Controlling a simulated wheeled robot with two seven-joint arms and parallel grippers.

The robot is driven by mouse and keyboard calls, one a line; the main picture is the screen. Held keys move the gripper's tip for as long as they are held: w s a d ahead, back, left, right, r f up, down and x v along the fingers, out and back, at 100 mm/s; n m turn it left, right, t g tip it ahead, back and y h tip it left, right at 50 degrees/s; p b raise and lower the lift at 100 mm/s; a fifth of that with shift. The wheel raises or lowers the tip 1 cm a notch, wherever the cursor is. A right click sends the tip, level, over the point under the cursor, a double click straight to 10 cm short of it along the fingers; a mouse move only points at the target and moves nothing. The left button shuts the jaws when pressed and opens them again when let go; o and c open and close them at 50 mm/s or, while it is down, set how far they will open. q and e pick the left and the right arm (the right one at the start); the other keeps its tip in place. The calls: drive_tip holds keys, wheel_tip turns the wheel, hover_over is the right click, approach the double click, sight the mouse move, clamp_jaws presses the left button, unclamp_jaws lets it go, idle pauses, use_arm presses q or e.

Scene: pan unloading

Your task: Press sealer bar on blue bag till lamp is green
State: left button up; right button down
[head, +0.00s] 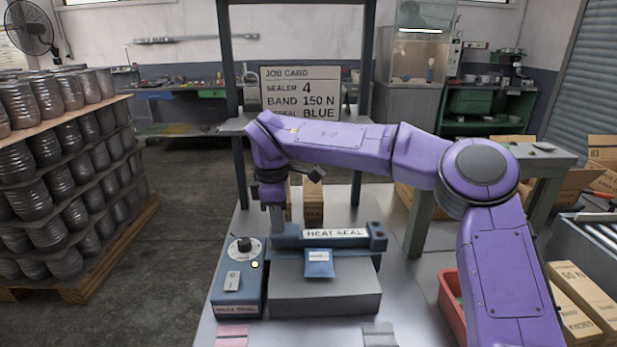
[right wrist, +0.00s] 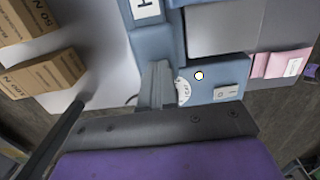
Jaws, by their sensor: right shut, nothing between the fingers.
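The heat sealer's blue bar (head: 335,234), labelled HEAT SEAL, lies across the grey sealer block (head: 325,298). The blue bag (head: 319,268), with a white label, lies over the block's front, its top edge at the bar. My right gripper (head: 277,226) points down at the bar's left end, shut and empty. In the right wrist view its fingers (right wrist: 158,85) overlap the blue bar (right wrist: 157,45); I cannot tell if they touch. My left gripper is out of view.
A job card (head: 300,92) reads SEALER 4, BAND 150 N and BLUE. Small cartons (head: 313,200) stand behind the bar. A pink bag (head: 232,335) and a grey one (head: 380,335) lie at the table's front. A red bin (head: 452,300) is right.

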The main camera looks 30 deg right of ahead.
drive_tip(key=shift+s+a+f, duration=0.1)
drive_tip(key=shift+s+f, duration=0.2)
drive_tip(key=shift+f, duration=0.5)
drive_tip(key=r+p, duration=0.1)
drive_tip(key=r, duration=0.1)
drive_tip(key=r+p, duration=0.1)
drive_tip(key=r, duration=0.1)
drive_tip(key=r+p, duration=0.1)
drive_tip(key=r, duration=0.1)
drive_tip(key=shift+w, duration=0.4)
wheel_tip(320, 180, up, 10)
drive_tip(key=shift+s+d+f+b, duration=0.15)
drive_tip(key=shift+s+d+b, duration=0.05)
drive_tip(key=shift+b, duration=0.2)
